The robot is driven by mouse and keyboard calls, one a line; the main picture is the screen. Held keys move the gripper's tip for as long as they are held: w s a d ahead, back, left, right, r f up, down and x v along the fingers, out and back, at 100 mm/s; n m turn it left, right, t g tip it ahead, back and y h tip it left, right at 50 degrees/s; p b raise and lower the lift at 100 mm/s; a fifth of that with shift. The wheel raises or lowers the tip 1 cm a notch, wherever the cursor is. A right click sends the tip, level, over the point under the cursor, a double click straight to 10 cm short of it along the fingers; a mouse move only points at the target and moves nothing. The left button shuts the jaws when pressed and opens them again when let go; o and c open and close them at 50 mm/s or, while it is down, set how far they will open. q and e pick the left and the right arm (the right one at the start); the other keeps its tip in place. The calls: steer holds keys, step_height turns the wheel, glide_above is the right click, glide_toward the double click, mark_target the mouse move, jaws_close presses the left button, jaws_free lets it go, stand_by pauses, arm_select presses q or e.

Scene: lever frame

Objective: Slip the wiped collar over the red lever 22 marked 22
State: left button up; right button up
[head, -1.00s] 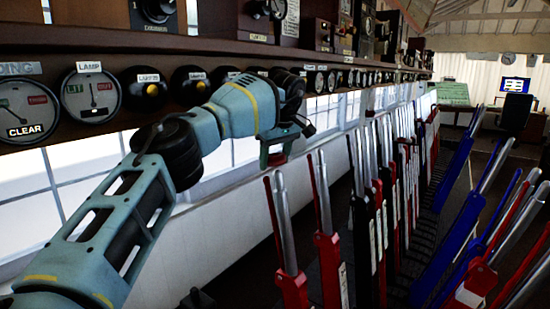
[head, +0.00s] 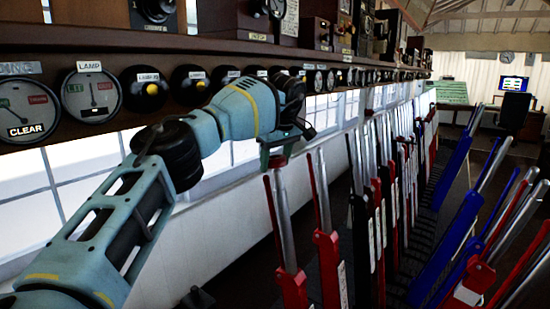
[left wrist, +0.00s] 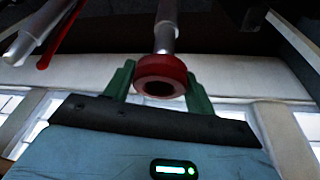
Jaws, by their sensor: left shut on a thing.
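My left gripper (head: 277,150) is shut on a red ring-shaped collar (left wrist: 161,76), held between its two green fingers in the left wrist view. The collar's round hole shows dark. A lever with a silver handle (left wrist: 165,38) lines up directly behind the collar in that view. In the head view, the gripper is at the top of a red lever (head: 292,285) with a silver handle, at the near end of the row. I cannot tell whether the handle's tip is inside the collar or just below it. No number 22 is legible. My right gripper is not in view.
Another red lever (head: 327,255) stands close to the right, with a long row of levers behind it. Blue levers (head: 450,180) lean at the right. An instrument shelf (head: 215,50) with dials runs above my left arm. Windows are behind.

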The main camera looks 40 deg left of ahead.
mark_target(282, 158)
arm_select(q)
steer(key=shift+d+f, duration=0.25)
steer(key=shift+f, duration=1)
steer(key=shift+d+f, duration=0.2)
steer(key=shift+f, duration=1.05)
steer(key=o, duration=1)
steer(key=shift+o, duration=0.4)
steer(key=shift+r, duration=0.1)
steer(key=shift+v, duration=4.45)
